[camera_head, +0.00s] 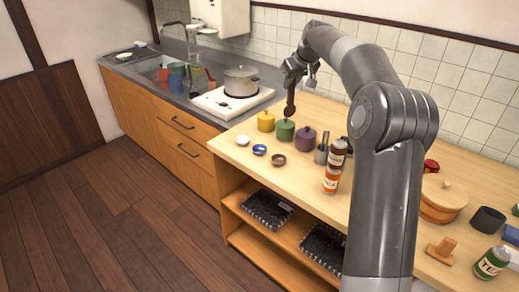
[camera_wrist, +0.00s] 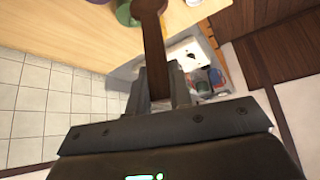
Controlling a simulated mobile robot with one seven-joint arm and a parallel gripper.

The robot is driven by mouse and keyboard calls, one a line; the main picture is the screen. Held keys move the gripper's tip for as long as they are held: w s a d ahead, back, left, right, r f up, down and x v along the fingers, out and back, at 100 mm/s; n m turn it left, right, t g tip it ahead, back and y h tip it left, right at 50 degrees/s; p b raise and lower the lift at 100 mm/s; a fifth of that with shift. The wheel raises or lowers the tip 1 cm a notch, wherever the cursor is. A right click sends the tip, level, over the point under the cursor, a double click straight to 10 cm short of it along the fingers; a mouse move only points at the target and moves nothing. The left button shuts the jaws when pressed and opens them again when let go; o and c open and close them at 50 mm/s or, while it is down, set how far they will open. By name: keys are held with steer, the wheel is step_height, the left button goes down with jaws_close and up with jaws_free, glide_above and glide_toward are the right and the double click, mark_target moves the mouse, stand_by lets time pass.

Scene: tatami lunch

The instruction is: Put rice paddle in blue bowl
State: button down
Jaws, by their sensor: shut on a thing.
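My gripper (camera_head: 292,74) is shut on the brown rice paddle (camera_head: 290,104). The paddle hangs head down, seen just above and behind the green jar in the head view. In the wrist view the paddle (camera_wrist: 153,45) stands out from between the fingers of my gripper (camera_wrist: 157,88), with its broad end at the top edge. The small blue bowl (camera_head: 259,150) sits on the wooden counter near its front edge, in front of the jars and apart from the paddle. I cannot make out the blue bowl in the wrist view.
A white bowl (camera_head: 242,140) and a brown bowl (camera_head: 278,160) flank the blue one. Behind them stand yellow (camera_head: 266,121), green (camera_head: 285,131) and purple (camera_head: 305,139) jars. Bottles (camera_head: 331,179) stand to the right. A pot (camera_head: 240,81) sits on the stove at left.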

mark_target(292, 97)
step_height(292, 97, down, 7)
steer(key=shift+r, duration=0.2)
steer(key=w+a+f, duration=0.5)
steer(key=a+f, duration=0.5)
steer(key=f, duration=0.1)
steer(key=shift+a, duration=0.25)
steer(key=shift+f, duration=0.1)
steer(key=shift+f, duration=0.4)
steer(key=c, duration=1.3)
jaws_free()
